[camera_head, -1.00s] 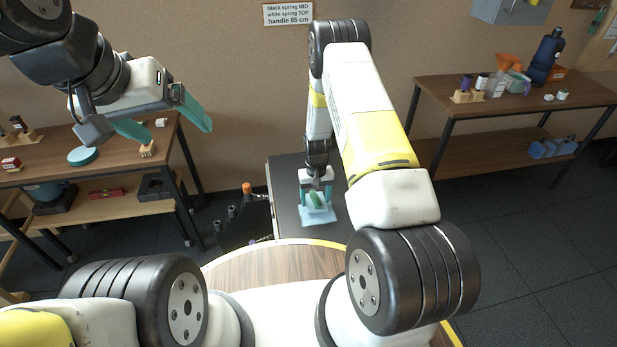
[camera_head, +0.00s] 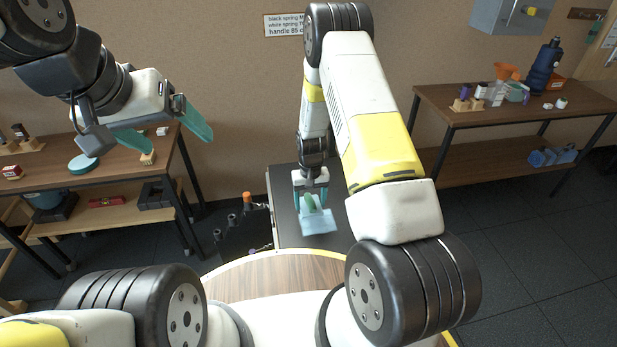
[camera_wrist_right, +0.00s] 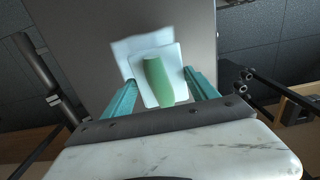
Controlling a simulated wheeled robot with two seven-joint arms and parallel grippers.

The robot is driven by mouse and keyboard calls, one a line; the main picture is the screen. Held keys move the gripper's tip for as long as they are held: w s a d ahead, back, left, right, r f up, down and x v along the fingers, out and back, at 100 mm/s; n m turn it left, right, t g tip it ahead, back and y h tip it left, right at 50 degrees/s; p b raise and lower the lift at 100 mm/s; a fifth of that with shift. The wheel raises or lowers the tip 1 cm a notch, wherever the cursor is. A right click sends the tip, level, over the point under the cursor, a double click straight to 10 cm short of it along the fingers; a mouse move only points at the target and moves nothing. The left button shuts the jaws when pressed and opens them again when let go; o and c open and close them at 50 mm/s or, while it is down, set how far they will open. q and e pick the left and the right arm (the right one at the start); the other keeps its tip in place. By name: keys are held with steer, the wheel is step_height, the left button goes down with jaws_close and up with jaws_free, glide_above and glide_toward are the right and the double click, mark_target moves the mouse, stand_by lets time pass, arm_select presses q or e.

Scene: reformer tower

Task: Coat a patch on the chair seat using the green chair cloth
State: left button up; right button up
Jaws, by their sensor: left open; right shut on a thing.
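My right gripper (camera_head: 311,198) is shut on the green chair cloth (camera_head: 309,201), over the dark grey chair seat (camera_head: 287,222). In the right wrist view the cloth (camera_wrist_right: 157,80) is a rounded green piece against a whitish square pad, between the teal fingers (camera_wrist_right: 160,92). A pale blue patch (camera_head: 320,224) shows just in front of the gripper on the seat side; a pale area (camera_wrist_right: 128,47) also shows beyond the pad in the wrist view. I cannot tell whether the pad touches the seat. My left gripper (camera_head: 178,138) is open and empty, raised at the upper left.
A wooden bench (camera_head: 120,168) with a teal disc (camera_head: 83,163) stands at the left. Another bench (camera_head: 440,97) with bottles stands at the right. A dark rack (camera_head: 243,236) with an orange-topped item is close to the seat's left.

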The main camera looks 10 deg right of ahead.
mark_target(306, 223)
steer(key=shift+s+a+r, duration=0.15)
steer(key=shift+s+a, duration=0.6)
steer(key=shift+a, duration=0.05)
steer(key=shift+f, duration=2.95)
steer(key=shift+w+f, duration=0.1)
steer(key=shift+f, duration=0.2)
steer(key=shift+w+a+r, duration=0.1)
steer(key=shift+w, duration=1.4)
steer(key=shift+f, duration=0.3)
